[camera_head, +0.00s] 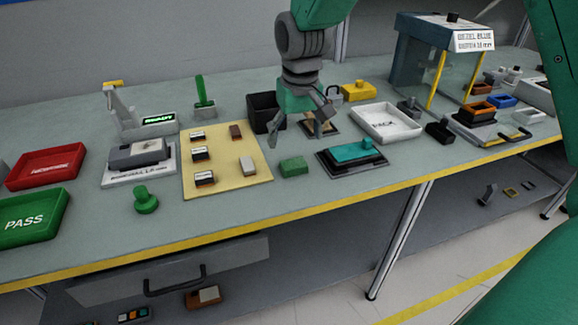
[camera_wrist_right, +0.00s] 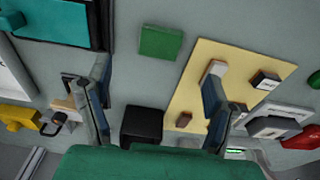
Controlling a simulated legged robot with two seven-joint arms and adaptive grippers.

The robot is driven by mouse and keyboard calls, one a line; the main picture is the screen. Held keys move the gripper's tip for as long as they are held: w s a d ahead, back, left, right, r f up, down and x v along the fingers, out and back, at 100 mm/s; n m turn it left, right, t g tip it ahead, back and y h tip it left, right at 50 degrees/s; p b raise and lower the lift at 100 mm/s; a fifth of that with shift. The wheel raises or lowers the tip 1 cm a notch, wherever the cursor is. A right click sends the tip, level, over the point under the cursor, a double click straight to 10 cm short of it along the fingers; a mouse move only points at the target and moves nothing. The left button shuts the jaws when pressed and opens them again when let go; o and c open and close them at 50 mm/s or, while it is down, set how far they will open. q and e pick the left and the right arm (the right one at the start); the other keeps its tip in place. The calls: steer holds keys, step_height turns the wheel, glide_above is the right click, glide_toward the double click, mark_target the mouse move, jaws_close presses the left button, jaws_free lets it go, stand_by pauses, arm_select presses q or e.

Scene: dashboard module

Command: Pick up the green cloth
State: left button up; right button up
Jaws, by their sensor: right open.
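The green cloth (camera_head: 293,166) looks like a small, flat, folded green block. It lies on the grey workbench between the yellow mat and the black tray with a teal part. In the right wrist view the cloth (camera_wrist_right: 160,43) is fully visible, beyond and roughly between the two fingers. My right gripper (camera_head: 304,120) is open and empty above the bench, behind the cloth in the head view and apart from it. It also shows in the right wrist view (camera_wrist_right: 158,82), with its fingers spread wide. My left gripper is not in view.
The yellow mat (camera_head: 226,184) with small blocks lies left of the cloth. The black tray with a teal part (camera_head: 355,155) lies right. A black bin (camera_head: 264,112) stands behind, near my gripper. A white PACK tray (camera_head: 387,122) is farther right. Bare bench lies in front.

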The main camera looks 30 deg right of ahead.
mark_target(293, 163)
steer(key=f, duration=0.2)
steer(key=shift+w+d+f, duration=0.1)
steer(key=shift+w+f, duration=0.25)
steer(key=shift+f, duration=0.05)
steer(key=shift+d+f, duration=0.2)
steer(key=shift+f, duration=0.3)
step_height(293, 163, down, 4)
steer(key=shift+w+a+r+b, duration=0.1)
steer(key=shift+a+r+b, duration=0.05)
steer(key=shift+b, duration=0.35)
steer(key=shift+w+a+f, duration=0.1)
steer(key=shift+w+f, duration=0.05)
steer(key=shift+f, duration=0.25)
steer(key=shift+r, duration=0.1)
steer(key=c, duration=1)
